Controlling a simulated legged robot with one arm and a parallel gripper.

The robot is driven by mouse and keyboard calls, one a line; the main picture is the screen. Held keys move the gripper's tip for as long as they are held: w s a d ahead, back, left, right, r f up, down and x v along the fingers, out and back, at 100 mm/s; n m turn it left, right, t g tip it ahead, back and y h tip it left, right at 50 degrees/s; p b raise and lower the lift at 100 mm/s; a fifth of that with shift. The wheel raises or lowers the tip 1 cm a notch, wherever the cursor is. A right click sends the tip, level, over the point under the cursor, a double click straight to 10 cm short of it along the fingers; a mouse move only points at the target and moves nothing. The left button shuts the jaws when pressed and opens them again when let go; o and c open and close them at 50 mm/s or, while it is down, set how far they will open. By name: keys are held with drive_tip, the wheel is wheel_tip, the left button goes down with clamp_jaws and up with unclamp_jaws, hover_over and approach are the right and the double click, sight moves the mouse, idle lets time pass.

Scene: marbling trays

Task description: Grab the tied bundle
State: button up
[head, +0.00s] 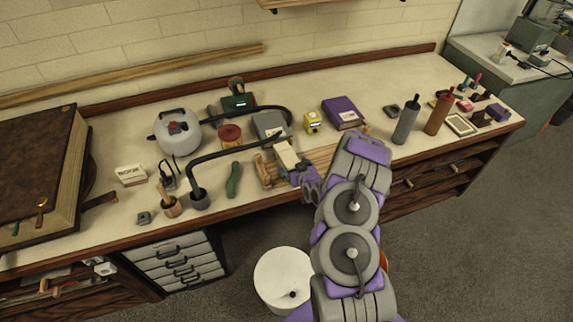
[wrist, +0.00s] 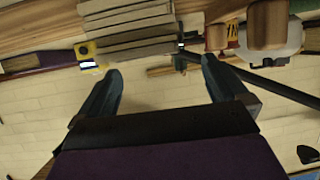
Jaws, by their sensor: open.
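A pale layered stack, which looks like the tied bundle (wrist: 127,35), fills the upper middle of the wrist view, beyond the fingertips and a little left of centre. A cream block at the bench's front edge in the head view looks like the same bundle (head: 287,154). No tie can be made out. My gripper (wrist: 160,67) is open, with two dark fingers wide apart and nothing between them. In the head view my gripper (head: 293,173) is close in front of the cream block, partly hidden by my wrist. Contact cannot be told.
Wooden bars (head: 263,170) lie beside the bundle. A black bent arm (head: 225,152) curves close on the left. A yellow device (head: 312,121) and a purple book (head: 343,112) stand behind it. A grey bottle (head: 406,121) is to the right. A white round stool (head: 283,280) stands before the bench.

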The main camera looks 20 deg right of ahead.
sight(289, 159)
drive_tip(key=w, duration=0.1)
drive_tip(key=w+d+f, duration=0.1)
drive_tip(key=w, duration=0.1)
drive_tip(key=w+f+b, duration=0.1)
drive_tip(key=shift+w+d+f, duration=0.15)
drive_tip(key=shift+w+d, duration=0.1)
drive_tip(key=shift+d, duration=0.1)
drive_tip(key=shift+w+a, duration=0.2)
drive_tip(key=shift+a, duration=0.7)
drive_tip(key=shift+d, duration=0.6)
drive_tip(key=c, duration=0.4)
drive_tip(key=shift+d, duration=0.2)
drive_tip(key=c, duration=0.3)
drive_tip(key=shift+a, duration=0.5)
drive_tip(key=c, duration=0.4)
drive_tip(key=shift+c, duration=1.2)
